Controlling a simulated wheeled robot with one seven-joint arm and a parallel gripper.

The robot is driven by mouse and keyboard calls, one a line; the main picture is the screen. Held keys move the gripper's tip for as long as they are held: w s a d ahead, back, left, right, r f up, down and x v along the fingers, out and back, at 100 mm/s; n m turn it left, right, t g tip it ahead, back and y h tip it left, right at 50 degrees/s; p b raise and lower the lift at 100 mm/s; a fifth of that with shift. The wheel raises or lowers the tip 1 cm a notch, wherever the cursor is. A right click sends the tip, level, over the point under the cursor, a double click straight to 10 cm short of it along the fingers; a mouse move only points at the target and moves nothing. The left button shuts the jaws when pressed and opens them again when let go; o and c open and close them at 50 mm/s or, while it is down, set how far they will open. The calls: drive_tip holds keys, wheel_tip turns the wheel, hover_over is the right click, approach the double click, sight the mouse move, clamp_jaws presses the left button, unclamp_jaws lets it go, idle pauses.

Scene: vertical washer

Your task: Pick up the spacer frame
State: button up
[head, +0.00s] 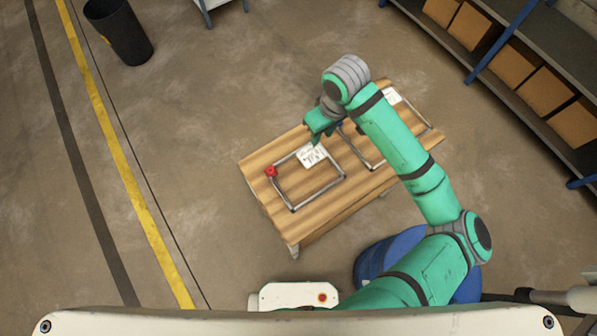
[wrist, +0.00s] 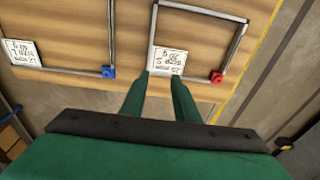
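Two grey rectangular frames lie flat on a wooden table (head: 265,190). The nearer-left frame (head: 319,194) has a red corner block (head: 271,171) and a white label sheet (head: 311,156) at its far side. In the wrist view, this frame (wrist: 236,46) is top centre, with its red block (wrist: 216,77) right of my fingers. The other frame (wrist: 110,32) has a blue corner block (wrist: 109,72); my arm partly hides it in the head view. My gripper (wrist: 160,77) is open and empty, its fingertips appearing at the red-block frame's label edge. Their height above it is unclear.
A second label sheet (wrist: 22,53) lies by the blue-block frame. Shelving with cardboard boxes (head: 545,90) stands at the upper right. A blue drum (head: 390,250) is below the table's right side, and a black bin (head: 118,30) is upper left. The floor left is clear.

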drive_tip(key=s+d, duration=0.2)
drive_tip(key=d, duration=0.2)
drive_tip(key=h, duration=0.1)
hover_over(331, 158)
drive_tip(key=shift+g, duration=0.4)
drive_tip(key=f, duration=0.4)
drive_tip(key=shift+s+d+f, duration=0.2)
drive_tip(key=shift+f, duration=0.1)
drive_tip(key=shift+w+a+f, duration=0.1)
drive_tip(key=shift+f, duration=1.55)
drive_tip(key=shift+w+a+f, duration=0.1)
drive_tip(key=shift+f, duration=1.5)
clamp_jaws()
